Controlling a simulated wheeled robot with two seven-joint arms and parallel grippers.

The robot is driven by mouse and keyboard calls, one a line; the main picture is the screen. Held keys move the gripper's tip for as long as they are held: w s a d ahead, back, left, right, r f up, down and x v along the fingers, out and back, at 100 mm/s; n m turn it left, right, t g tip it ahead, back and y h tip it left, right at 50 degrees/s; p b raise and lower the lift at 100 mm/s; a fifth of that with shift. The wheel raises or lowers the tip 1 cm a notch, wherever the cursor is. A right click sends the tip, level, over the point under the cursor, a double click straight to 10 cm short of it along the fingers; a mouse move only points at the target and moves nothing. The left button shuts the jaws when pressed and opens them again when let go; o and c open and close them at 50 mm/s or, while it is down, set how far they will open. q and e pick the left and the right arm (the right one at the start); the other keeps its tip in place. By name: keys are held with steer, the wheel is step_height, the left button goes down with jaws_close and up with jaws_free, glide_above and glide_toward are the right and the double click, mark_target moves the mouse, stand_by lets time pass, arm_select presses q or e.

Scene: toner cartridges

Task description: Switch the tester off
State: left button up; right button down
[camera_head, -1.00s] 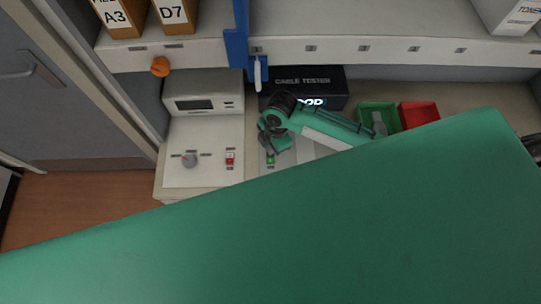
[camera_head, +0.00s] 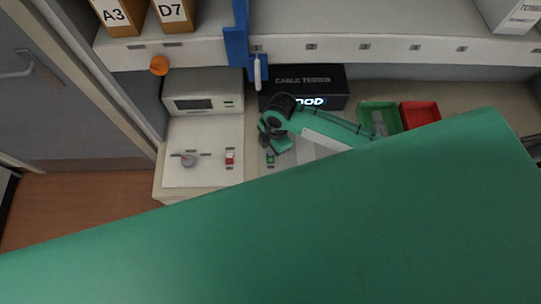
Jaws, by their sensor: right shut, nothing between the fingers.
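The black cable tester (camera_head: 325,82) stands at the back of the bench under the shelf. Its front display (camera_head: 311,101) is lit; the letters "OOD" show and my arm hides the rest. A small green switch (camera_head: 270,159) sits on the grey panel in front of it. My right gripper (camera_head: 265,147) is shut and empty, just above and beside this green switch; I cannot tell whether it touches it. My left gripper is not in view.
Left of the gripper, a beige instrument (camera_head: 222,88) stands behind a white panel with a grey knob (camera_head: 189,160) and a red switch (camera_head: 230,157). A green bin (camera_head: 365,107) and a red bin (camera_head: 420,107) stand right. A blue bracket (camera_head: 237,45) hangs from the shelf.

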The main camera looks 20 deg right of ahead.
steer(key=shift+f, duration=0.2)
step_height(320, 180, up, 2)
steer(key=shift+r+p, duration=0.25)
steer(key=shift+p, duration=0.75)
steer(key=shift+r, duration=2.25)
